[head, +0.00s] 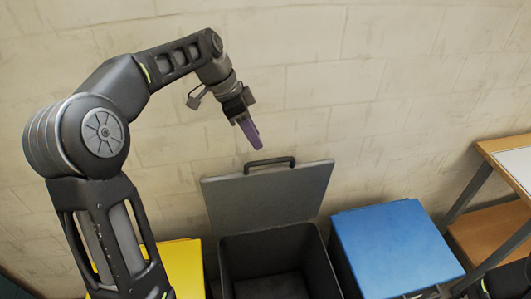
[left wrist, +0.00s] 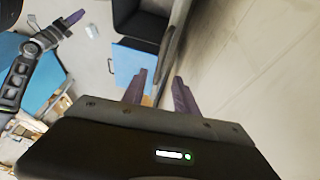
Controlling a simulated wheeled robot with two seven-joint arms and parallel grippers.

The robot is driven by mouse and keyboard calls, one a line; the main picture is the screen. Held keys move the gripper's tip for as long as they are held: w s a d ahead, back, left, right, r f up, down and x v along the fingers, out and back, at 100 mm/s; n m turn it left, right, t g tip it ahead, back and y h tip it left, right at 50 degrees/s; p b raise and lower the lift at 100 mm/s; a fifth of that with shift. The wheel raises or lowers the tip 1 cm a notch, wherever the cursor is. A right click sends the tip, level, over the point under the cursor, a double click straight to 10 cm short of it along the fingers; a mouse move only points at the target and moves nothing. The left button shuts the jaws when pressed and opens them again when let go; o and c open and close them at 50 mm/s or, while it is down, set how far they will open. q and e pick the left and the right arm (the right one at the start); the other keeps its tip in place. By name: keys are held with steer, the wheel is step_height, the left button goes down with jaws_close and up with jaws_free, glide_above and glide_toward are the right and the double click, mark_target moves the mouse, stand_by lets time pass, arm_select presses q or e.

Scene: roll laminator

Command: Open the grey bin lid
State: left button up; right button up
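The grey bin (head: 272,262) stands against the wall with its lid (head: 268,193) swung up and back, so the bin's inside shows. The lid's dark handle (head: 270,161) is at its top edge. My left gripper (head: 256,142) is just above and a little left of the handle in the head view, pointing down. In the left wrist view its two purple fingers (left wrist: 160,77) are apart with nothing between them. My right gripper (left wrist: 74,18) shows at the upper left of the left wrist view; its finger gap is too small to tell.
A yellow bin (head: 180,265) stands left of the grey bin, partly behind my left arm. A blue-lidded bin (head: 393,245) stands to its right, lid shut. A table with a shelf (head: 490,225) is at the far right. The pale block wall (head: 330,80) is close behind.

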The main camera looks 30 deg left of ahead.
arm_select(q)
steer(key=shift+p+x, duration=0.8)
steer(key=shift+x, duration=3.15)
steer(key=shift+c, duration=0.4)
jaws_close()
